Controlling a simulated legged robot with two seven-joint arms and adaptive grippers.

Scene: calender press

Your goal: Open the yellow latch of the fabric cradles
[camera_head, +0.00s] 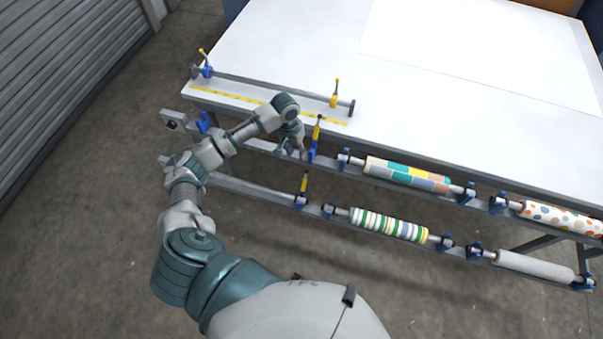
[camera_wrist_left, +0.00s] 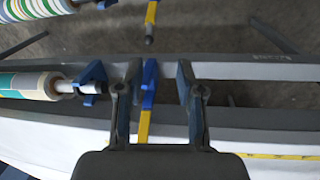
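My left gripper (camera_head: 291,148) is over the upper side rail of the table, just left of an upright yellow latch (camera_head: 317,128) on a blue cradle (camera_head: 312,152). In the left wrist view the gripper (camera_wrist_left: 158,78) is open. The blue cradle (camera_wrist_left: 150,84) and yellow latch (camera_wrist_left: 144,126) appear between its fingers, nearer the left one; I cannot tell whether they touch. Another yellow latch (camera_head: 304,183) stands upright on the lower rail; it also shows in the left wrist view (camera_wrist_left: 151,12). On the table top, two more yellow latches (camera_head: 335,93) (camera_head: 203,58) stand at the ends of a bar. My right gripper is not in view.
A multicoloured fabric roll (camera_head: 405,175) and a striped roll (camera_head: 388,224) lie right of the latches on the rails. A dotted roll (camera_head: 560,217) and a white roll (camera_head: 535,265) are farther right. The white table top (camera_head: 310,45) is mostly clear.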

